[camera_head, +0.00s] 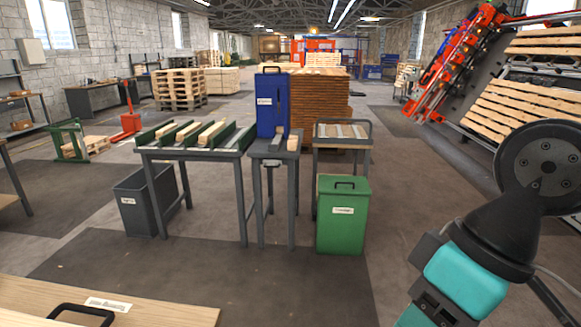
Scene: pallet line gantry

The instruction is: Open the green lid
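A green bin (341,232) with a white label stands on the floor right of centre. Part of my arm, black and teal, shows at the lower right, to the right of the bin and nearer to the camera. My gripper's fingers are not in view.
Left of the bin stand a small grey table, a blue container (271,105) and a roller table (197,150) with wooden pieces. A cart (343,143) stands behind the green bin. A wooden board (165,312) with a black handle is at lower left. Floor before the green bin is clear.

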